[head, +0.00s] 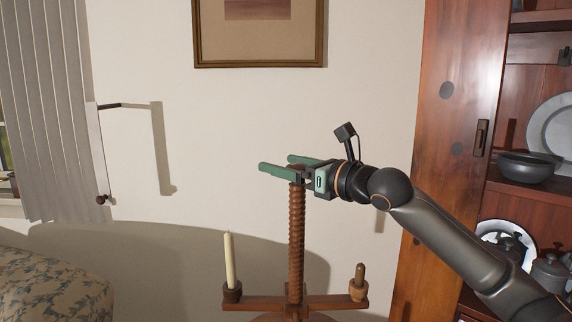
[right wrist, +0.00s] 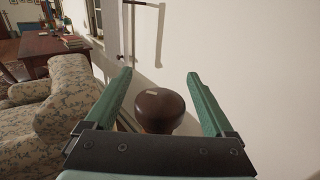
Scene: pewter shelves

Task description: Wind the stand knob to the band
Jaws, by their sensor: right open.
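The wooden stand has a threaded upright post (head: 297,235) with a crossbar (head: 262,303) low on it. A dark brown round knob (right wrist: 158,108) tops the post. My right gripper (head: 276,163) is level at the top of the post and open. In the right wrist view its green fingers (right wrist: 160,73) lie on either side of the knob, with a gap on each side. In the head view the near finger and gripper body hide most of the knob. I cannot make out a band on the post. My left gripper is not in view.
A pale candle (head: 229,261) stands at the crossbar's left end, and a short brown peg (head: 360,273) at its right end. A wooden cabinet (head: 452,130) with dishes is on the right. A patterned armchair (head: 50,290) is at lower left. The wall is behind the stand.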

